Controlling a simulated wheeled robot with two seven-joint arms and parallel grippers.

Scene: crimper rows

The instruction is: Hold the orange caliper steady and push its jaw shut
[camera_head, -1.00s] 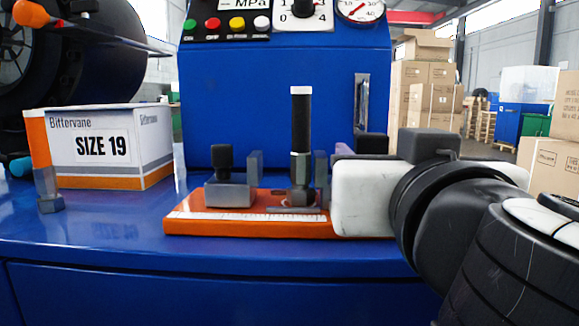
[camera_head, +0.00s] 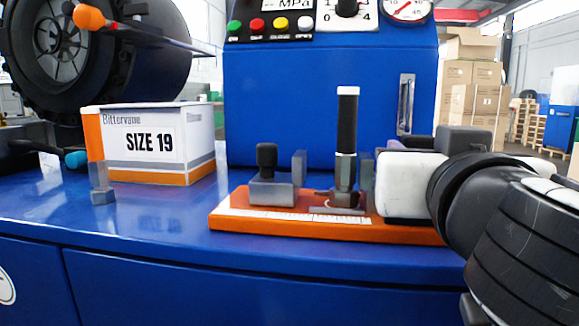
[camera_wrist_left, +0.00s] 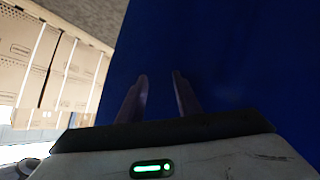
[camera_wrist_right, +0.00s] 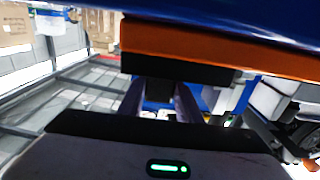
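The orange caliper (camera_head: 330,229) lies flat on the blue bench, with a pale ruled scale along its front. At its left end is a grey block (camera_head: 268,192) with a black knob and an upright plate (camera_head: 300,168). Right of a gap stands a tall black post (camera_head: 347,125) on a grey base. My right gripper (camera_wrist_right: 161,92) comes in from the right; its fingers lie against both sides of a dark part of the caliper. The contact is partly hidden. My left gripper (camera_wrist_left: 160,82) is open and empty over blue, outside the head view.
A SIZE 19 box (camera_head: 155,150) and a small grey post (camera_head: 102,190) stand left on the bench (camera_head: 150,222). A blue machine cabinet (camera_head: 310,105) rises behind the caliper. The bench between box and caliper is clear.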

